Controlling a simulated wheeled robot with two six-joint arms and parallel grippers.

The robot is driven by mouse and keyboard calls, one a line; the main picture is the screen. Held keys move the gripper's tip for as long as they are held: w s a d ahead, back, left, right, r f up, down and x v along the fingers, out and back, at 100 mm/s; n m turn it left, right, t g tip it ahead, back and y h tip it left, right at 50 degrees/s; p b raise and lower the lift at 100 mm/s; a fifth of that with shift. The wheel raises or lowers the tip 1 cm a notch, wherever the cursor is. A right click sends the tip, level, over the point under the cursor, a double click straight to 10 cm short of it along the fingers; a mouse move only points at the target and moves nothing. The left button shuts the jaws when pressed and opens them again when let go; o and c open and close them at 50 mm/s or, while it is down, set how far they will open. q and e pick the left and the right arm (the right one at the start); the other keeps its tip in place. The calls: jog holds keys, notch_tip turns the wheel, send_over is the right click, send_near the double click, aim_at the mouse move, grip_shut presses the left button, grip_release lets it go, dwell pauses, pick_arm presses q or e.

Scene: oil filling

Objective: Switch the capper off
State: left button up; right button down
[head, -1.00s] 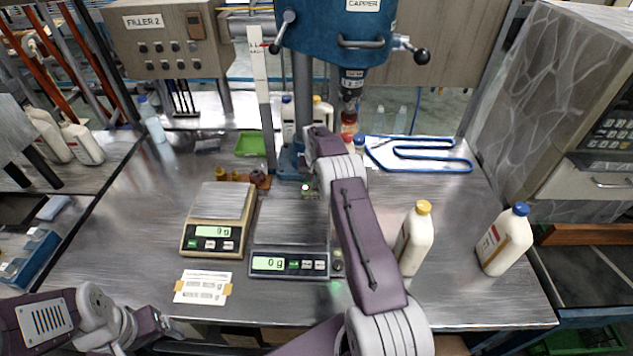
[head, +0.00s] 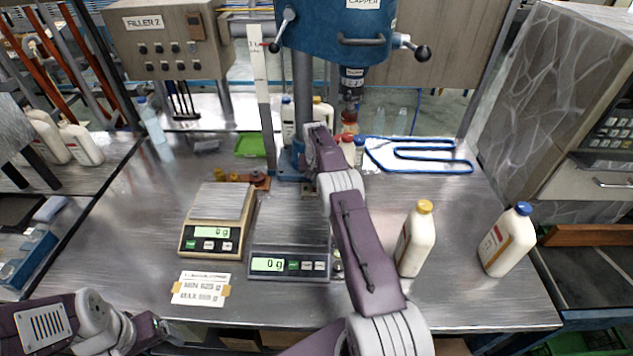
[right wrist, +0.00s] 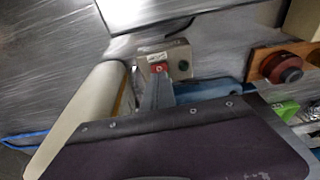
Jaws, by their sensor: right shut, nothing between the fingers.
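The capper (head: 335,30) is the blue machine at the back centre in the head view. A small beige switch box (right wrist: 184,56) with a red button (right wrist: 158,68) and a dark green button (right wrist: 181,67) shows in the right wrist view. In the head view my right arm hides that gripper and most of the box. My left gripper (head: 158,326) is low at the left, away from the capper; its finger gap is unclear.
Two scales (head: 211,231) (head: 289,265) stand at centre left. White bottles with a yellow cap (head: 416,240) and a blue cap (head: 508,241) stand right of my arm. A red-brown cap (right wrist: 283,66) sits on a wooden block near the box. A blue looped rail (head: 425,155) lies behind.

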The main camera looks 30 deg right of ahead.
jog(key=p+v, duration=0.2)
jog(key=v, duration=0.1)
jog(key=p+v, duration=0.1)
jog(key=v, duration=0.1)
jog(key=shift+w+d+p, duration=0.2)
jog(key=shift+w+p, duration=0.15)
jog(key=shift+s+a+b, duration=0.2)
jog(key=shift+s+b, duration=0.15)
jog(key=shift+b, duration=0.4)
jog(key=s+a+r+b, duration=0.1)
jog(key=s+a+r, duration=0.1)
jog(key=s+r, duration=0.2)
jog(key=shift+w+b+v, duration=0.3)
jog(key=shift+w+v, duration=0.05)
jog(key=shift+v, duration=1.5)
